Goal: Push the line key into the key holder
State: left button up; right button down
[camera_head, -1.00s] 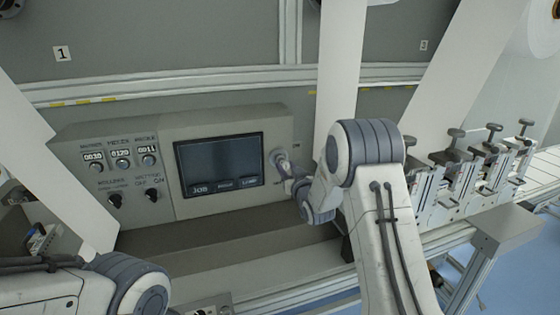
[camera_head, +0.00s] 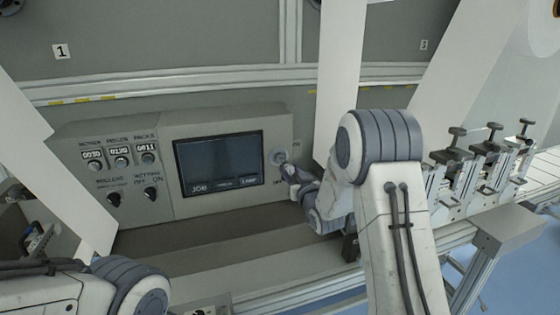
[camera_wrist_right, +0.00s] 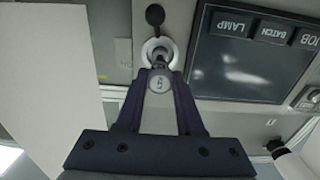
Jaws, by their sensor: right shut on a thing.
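The line key (camera_wrist_right: 160,84) has a round, light head with small markings. My right gripper (camera_wrist_right: 159,75) is shut on it, with one finger on each side. The key holder (camera_wrist_right: 157,48) is a pale round ring on the panel just beyond the fingertips. The key's shaft points at it, and I cannot tell how far it is inside. In the head view the holder (camera_head: 278,157) is right of the screen, with my right gripper (camera_head: 288,172) close to its lower right; the key is too small to make out there. My left gripper is outside the views.
The control panel holds a dark screen (camera_head: 220,163), counters and black knobs (camera_head: 114,199). A dark round knob (camera_wrist_right: 155,14) is beyond the holder in the wrist view. A white web strip (camera_head: 340,80) hangs close to the right wrist. Clamps (camera_head: 490,160) stand at right.

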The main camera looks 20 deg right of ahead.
jog(key=shift+s+d+b, duration=0.1)
jog(key=shift+s+b, duration=0.8)
jog(key=shift+s, duration=1.6)
